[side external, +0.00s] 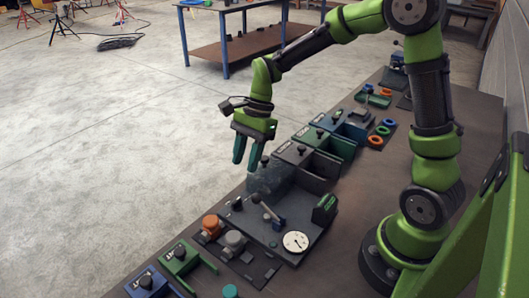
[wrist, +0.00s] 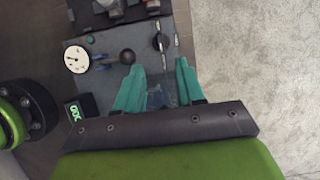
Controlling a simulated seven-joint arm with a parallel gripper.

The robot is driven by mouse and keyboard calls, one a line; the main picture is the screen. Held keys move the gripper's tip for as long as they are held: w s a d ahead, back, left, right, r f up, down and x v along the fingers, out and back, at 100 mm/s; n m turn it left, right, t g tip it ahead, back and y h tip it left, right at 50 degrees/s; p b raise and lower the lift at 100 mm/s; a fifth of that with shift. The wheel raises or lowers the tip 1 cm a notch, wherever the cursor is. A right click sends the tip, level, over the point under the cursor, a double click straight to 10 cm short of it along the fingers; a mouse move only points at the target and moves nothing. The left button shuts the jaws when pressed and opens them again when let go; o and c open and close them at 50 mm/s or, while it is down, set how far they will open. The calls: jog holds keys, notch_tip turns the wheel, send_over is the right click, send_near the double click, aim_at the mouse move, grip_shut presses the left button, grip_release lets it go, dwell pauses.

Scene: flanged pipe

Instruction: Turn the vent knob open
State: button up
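A grey test panel (side external: 260,232) lies on the bench, with a black knob (side external: 237,203) near its left edge. In the wrist view a dark round knob with a pale bar across it (wrist: 160,42) sits ahead of my fingers; I take it to be the vent knob, but no label is readable. A ball-ended lever (side external: 266,209) is beside it, and its black ball shows in the wrist view (wrist: 127,57). A white dial gauge (side external: 295,241) is also on the panel. My gripper (side external: 246,165) is open and empty, fingers pointing down, above the panel's far end and apart from the knob.
A clear, see-through block (side external: 266,177) stands at the panel's far end, under my gripper. A green-lettered display box (side external: 324,208) stands on the panel's right. Orange (side external: 211,225) and grey fittings lie in front. Labelled bins (side external: 322,160) stand behind. Space above the panel is free.

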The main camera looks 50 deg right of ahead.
aim_at(236, 200)
jog(key=x, duration=1)
jog(key=shift+f, duration=0.15)
grip_shut()
